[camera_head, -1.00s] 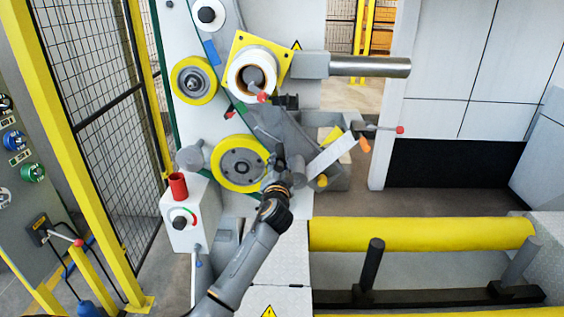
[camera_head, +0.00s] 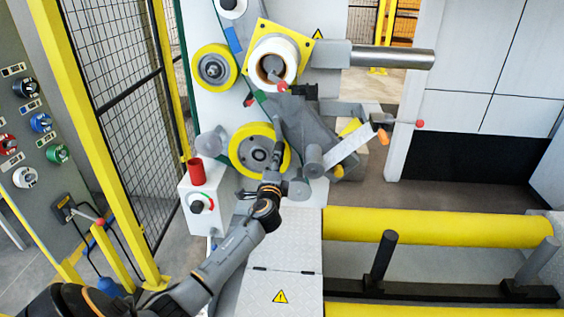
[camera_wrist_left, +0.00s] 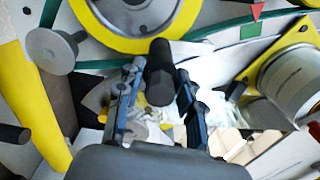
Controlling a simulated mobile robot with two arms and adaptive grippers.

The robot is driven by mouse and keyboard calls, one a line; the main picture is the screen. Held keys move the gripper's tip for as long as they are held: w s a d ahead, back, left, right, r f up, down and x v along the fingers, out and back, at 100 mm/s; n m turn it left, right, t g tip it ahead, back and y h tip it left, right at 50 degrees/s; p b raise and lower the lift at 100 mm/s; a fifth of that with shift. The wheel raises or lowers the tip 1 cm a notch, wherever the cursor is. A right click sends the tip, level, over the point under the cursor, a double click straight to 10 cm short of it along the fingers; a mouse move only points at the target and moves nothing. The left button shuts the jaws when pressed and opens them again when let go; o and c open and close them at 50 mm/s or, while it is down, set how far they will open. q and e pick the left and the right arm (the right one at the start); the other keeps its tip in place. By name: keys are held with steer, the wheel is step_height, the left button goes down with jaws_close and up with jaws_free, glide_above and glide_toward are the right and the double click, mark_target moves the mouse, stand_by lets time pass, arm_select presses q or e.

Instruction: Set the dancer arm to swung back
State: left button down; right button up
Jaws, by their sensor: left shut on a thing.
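My left gripper (camera_head: 274,176) is in front of the lower yellow-rimmed wheel (camera_head: 240,150), at its lower right edge. In the left wrist view its two blue-grey fingers (camera_wrist_left: 157,95) are shut on a dark cylindrical handle (camera_wrist_left: 160,68), which stands up between them. The dark handle also shows in the head view (camera_head: 278,150). I take it for the dancer arm's grip, but its link to the arm is hidden behind the gripper. My right gripper is not in view.
A grey angled bracket (camera_head: 305,125), a grey roller end (camera_head: 313,160) and a white flat bar (camera_head: 348,148) are close to the right of my gripper. A control box with a red cylinder on top (camera_head: 197,172) is at left. A yellow-framed mesh fence (camera_head: 110,100) stands further left.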

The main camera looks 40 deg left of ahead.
arm_select(q)
steer(key=shift+s+a+f+m, duration=0.15)
steer(key=shift+s+a+m, duration=0.2)
steer(key=shift+a+m, duration=0.25)
steer(key=shift+d, duration=0.1)
steer(key=c, duration=1.1)
jaws_free()
steer(key=v, duration=1.2)
